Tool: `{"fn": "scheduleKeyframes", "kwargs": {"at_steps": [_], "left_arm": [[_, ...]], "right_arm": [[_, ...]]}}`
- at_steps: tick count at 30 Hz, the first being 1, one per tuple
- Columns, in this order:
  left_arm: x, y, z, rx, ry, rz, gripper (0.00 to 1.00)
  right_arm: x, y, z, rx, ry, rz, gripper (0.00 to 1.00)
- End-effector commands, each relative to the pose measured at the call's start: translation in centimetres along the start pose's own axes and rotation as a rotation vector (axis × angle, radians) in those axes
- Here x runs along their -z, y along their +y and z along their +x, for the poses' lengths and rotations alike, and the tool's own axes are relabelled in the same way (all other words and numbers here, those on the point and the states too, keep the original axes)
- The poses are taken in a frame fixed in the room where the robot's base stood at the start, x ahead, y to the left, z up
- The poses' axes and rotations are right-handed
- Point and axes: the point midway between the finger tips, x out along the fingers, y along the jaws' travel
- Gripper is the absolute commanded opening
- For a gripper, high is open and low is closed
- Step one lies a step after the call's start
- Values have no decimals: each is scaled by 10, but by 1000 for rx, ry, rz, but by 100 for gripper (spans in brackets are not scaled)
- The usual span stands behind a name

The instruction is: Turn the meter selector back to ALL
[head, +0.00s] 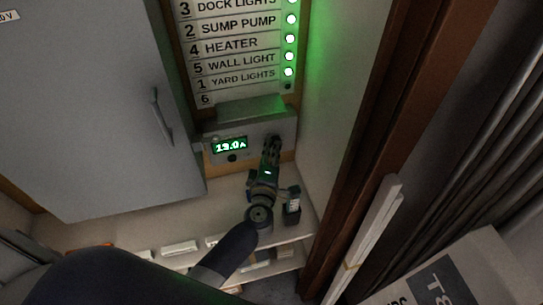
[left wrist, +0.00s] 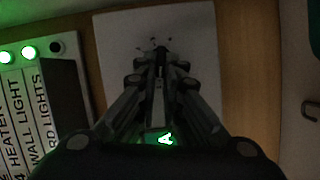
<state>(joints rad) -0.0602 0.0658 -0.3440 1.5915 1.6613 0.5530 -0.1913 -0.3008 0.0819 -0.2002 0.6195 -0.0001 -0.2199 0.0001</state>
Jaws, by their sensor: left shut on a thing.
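The meter (head: 211,158) is a grey box under the label board, with a green display (head: 229,146) that reads about 13.0 A. A small dark round part sits below the display. My left gripper (head: 271,143) is at the right part of the meter's front, shut on the selector, which its fingers hide almost wholly. In the left wrist view the fingers (left wrist: 160,52) close in the middle of the meter's pale face (left wrist: 200,60), with small dark marks fanned around their tips. Which mark the selector points to cannot be read. My right gripper is not in view.
A label board (head: 238,48) above has a column of lights, several green and the lowest dark. A grey cabinet door (head: 90,110) with a handle stands left. A brown post (head: 365,150) and pale wall bound the right. A shelf with white blocks (head: 180,248) lies below.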

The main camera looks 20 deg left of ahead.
Motion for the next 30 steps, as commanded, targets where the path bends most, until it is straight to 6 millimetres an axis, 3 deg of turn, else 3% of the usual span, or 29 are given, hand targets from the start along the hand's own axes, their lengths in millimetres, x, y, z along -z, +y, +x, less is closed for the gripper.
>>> {"fn": "scheduleKeyframes", "kwargs": {"at_steps": [1,15,22,30], "left_arm": [[-5,-15,-1,-9,-8,-42,0],[-7,-17,0,-162,-8,-404,0],[-8,-15,1,-205,-9,-505,0],[-7,-11,1,-226,-10,-554,0]], "right_arm": [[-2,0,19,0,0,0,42],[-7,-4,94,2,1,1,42],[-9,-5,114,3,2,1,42],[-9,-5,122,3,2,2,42]]}}
